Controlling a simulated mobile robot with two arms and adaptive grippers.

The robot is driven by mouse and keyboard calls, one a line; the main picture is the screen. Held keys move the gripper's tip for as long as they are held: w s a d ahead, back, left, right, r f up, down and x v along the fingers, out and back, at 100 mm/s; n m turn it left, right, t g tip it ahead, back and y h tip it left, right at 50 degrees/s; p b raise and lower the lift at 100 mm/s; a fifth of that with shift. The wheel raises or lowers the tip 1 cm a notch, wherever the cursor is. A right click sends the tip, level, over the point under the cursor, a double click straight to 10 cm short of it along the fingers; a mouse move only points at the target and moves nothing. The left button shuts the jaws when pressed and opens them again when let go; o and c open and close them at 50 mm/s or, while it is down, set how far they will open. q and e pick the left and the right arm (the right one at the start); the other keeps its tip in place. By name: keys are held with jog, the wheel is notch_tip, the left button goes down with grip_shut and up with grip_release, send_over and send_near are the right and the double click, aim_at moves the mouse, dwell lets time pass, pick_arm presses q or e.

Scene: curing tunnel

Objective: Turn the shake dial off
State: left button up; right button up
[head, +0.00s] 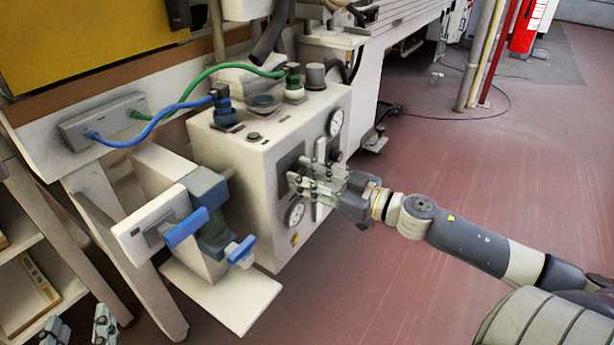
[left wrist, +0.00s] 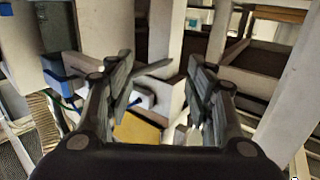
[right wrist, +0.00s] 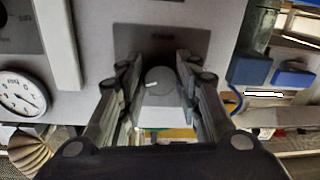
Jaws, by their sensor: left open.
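A grey control box (head: 265,150) stands at the centre of the head view. My right gripper (head: 306,172) is at its front face, with the fingers pointing at the panel. In the right wrist view a round grey dial (right wrist: 160,82) sits on a dark plate, between the fingers of the right gripper (right wrist: 158,68). The fingers are apart, with a visible gap on each side of the dial. The plate's label is too small to read. In the head view the gripper covers this dial. My left gripper (head: 78,328) is open and empty at the lower left, away from the box.
Gauges (head: 335,122) (head: 296,212) sit on the box face, one above and one below my right gripper. Blue (head: 150,128) and green (head: 205,72) hoses run to the box top. A bracket with blue handles (head: 185,229) stands at its left.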

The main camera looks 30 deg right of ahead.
jog(key=c, duration=0.3)
